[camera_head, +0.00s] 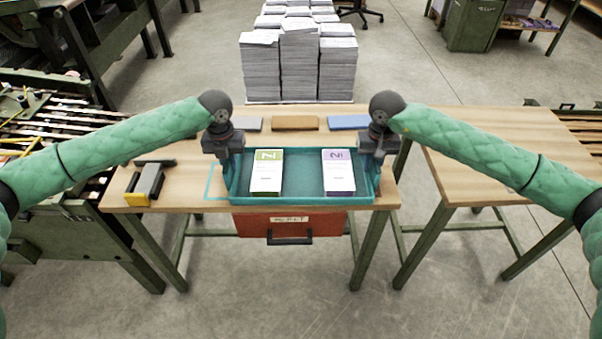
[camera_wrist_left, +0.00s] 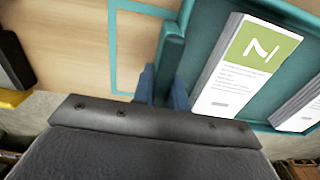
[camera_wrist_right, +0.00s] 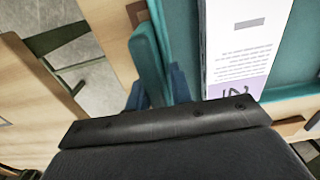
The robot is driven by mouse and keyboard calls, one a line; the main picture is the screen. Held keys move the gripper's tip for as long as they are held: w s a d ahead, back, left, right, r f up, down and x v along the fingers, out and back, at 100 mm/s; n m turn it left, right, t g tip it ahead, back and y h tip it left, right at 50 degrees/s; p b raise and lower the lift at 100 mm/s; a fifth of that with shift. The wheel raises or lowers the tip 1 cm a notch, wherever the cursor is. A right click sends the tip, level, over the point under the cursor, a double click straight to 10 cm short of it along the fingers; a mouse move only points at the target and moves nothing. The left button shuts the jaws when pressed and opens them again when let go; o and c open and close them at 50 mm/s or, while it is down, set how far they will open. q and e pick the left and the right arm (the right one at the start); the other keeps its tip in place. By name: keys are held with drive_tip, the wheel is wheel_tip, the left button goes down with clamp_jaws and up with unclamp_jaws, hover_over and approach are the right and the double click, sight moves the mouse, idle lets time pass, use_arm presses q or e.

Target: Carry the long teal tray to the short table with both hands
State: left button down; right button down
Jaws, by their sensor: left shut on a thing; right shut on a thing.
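The long teal tray (camera_head: 305,187) is over the middle table (camera_head: 170,190), offset to the right of a teal outline (camera_head: 214,183) on the tabletop. I cannot tell whether it rests or hangs just above. It holds a stack with a green label (camera_head: 267,175) and one with a purple label (camera_head: 339,174). My left gripper (camera_head: 231,165) is shut on the tray's left end; the left wrist view shows its fingers around the rim (camera_wrist_left: 172,50). My right gripper (camera_head: 371,165) is shut on the right end, its rim (camera_wrist_right: 147,60) between the fingers.
A second wooden table (camera_head: 500,135) stands to the right, across a narrow gap. A yellow and grey tool (camera_head: 146,186) sits left of the tray. Grey, brown (camera_head: 295,122) and blue items lie behind it. Tall paper stacks (camera_head: 299,60) stand beyond. A red drawer (camera_head: 287,224) hangs under the front edge.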

use_arm(q)
drive_tip(key=shift+w+a+r, duration=0.1)
drive_tip(key=shift+a+r, duration=0.1)
drive_tip(key=shift+a, duration=0.1)
use_arm(e)
drive_tip(key=shift+w+d+r, duration=0.1)
drive_tip(key=shift+d+r, duration=0.1)
drive_tip(key=shift+d, duration=0.1)
